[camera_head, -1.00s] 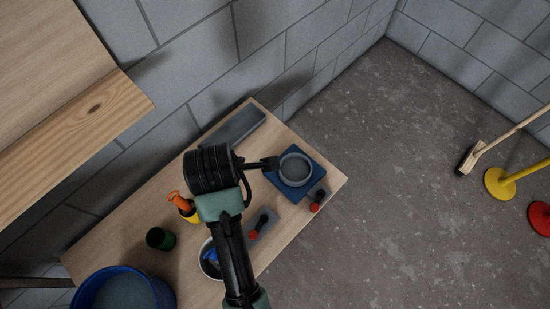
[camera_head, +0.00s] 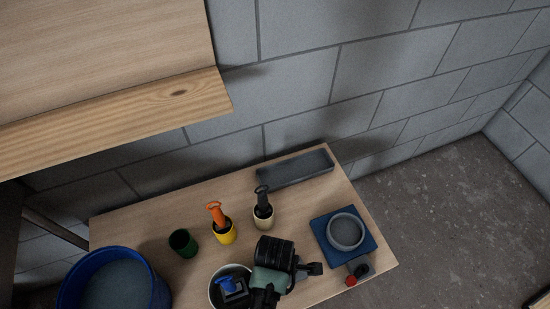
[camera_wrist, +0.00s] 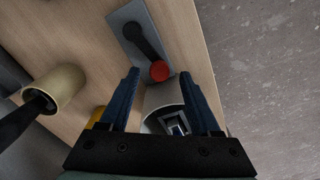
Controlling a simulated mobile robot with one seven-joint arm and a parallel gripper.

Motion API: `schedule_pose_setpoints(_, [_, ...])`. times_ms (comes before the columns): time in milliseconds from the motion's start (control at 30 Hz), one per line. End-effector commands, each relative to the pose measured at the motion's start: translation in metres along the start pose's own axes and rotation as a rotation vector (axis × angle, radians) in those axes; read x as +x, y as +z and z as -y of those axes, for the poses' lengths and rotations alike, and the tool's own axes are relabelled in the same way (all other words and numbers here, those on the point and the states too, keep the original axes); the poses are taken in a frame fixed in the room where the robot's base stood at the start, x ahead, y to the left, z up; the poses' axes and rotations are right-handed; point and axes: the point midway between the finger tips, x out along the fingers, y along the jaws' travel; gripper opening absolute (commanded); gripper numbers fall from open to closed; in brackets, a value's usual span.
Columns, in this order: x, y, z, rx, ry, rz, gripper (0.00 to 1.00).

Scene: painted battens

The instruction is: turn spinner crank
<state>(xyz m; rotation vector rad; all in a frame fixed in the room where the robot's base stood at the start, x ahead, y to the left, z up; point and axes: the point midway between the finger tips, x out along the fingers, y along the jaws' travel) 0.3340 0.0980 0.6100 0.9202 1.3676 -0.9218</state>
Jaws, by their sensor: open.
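A black crank arm with a red knob (camera_wrist: 159,71) stands on a grey plate (camera_wrist: 122,28) on the bench, seen in the wrist view. My gripper (camera_wrist: 159,77) is open; its two blue fingers lie either side of the knob in the picture, with nothing held. I cannot tell how far above the knob they are.
A white pot (camera_head: 214,291) with a blue item inside stands beside my wrist. Behind are a cream cup (camera_head: 264,221), a yellow cup (camera_head: 226,236) and a green cup (camera_head: 183,243). A grey tray (camera_head: 295,169) lies by the wall; a blue tub (camera_head: 70,284) is left. A wooden shelf (camera_head: 110,120) overhangs.

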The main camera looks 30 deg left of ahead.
Motion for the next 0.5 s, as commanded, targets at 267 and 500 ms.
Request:
schedule_pose_setpoints(267, [0.0149,0.0,-0.0005,0.001,0.002,0.0,0.64])
schedule_pose_setpoints(500, [0.0146,0.0,-0.0004,0.001,0.001,0.0,0.57])
